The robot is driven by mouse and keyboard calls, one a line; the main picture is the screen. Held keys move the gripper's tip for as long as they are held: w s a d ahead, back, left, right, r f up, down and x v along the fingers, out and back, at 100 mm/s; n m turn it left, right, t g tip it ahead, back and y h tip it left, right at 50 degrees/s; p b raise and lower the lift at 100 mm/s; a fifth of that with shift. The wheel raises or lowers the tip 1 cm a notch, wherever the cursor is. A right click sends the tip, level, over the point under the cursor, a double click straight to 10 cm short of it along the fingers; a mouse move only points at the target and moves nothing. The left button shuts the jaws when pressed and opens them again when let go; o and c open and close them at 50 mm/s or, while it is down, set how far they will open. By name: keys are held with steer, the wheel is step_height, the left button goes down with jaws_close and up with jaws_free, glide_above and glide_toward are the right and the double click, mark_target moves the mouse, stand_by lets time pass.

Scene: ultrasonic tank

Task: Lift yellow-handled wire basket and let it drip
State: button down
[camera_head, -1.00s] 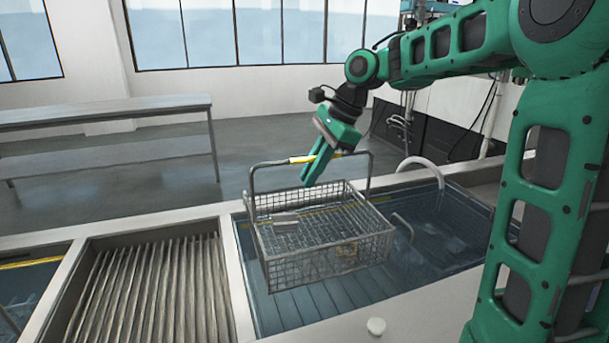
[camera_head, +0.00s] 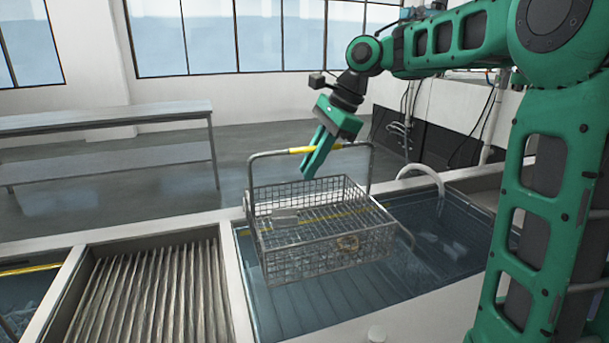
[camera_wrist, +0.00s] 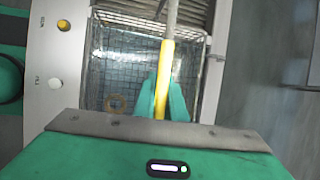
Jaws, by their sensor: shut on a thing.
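The wire basket (camera_head: 375,240) hangs over the water tank (camera_head: 290,312) in the head view. In the wrist view the yellow grip (camera_wrist: 165,70) runs between the two green fingers (camera_wrist: 162,97), with the basket mesh below. No falling drops can be made out. I cannot tell whether the basket's underside is clear of the water.
A ribbed drain rack (camera_head: 150,290) lies left of the tank, with another basin (camera_head: 25,300) beyond it. A curved pipe (camera_head: 422,168) stands at the tank's back right. A white knob (camera_head: 376,333) is on the front ledge. A steel table (camera_head: 100,118) stands behind on the left.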

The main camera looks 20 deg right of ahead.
mark_target(312, 147)
steer(key=shift+r, duration=1.9)
steer(key=shift+f, duration=0.1)
